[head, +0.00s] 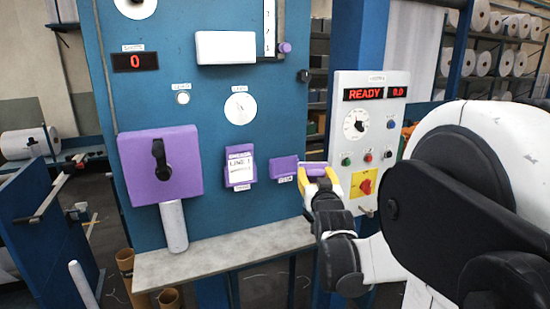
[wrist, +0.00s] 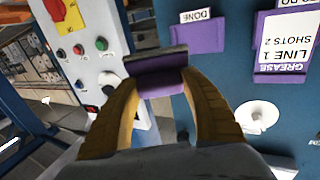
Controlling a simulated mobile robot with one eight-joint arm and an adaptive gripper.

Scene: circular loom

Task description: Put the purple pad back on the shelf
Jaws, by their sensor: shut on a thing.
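My gripper (head: 319,180) is in front of the blue panel's right side, near the control box. Its yellow fingers are closed on a small purple pad (head: 313,169). In the wrist view the pad (wrist: 160,78) lies between the fingertips (wrist: 158,88), with a dark grey upper part. The pad appears apart from the panel, though the exact gap is hard to tell. The grey shelf (head: 220,252) runs along the panel's foot, below and left of my gripper. Its visible top looks bare, except near a pale cylinder.
A purple DONE holder (head: 284,168) and a purple holder with a grease card (head: 240,172) are on the panel. A large purple box (head: 185,180) with a black lever is at left. The control box (head: 385,115) reading READY is close right of my gripper.

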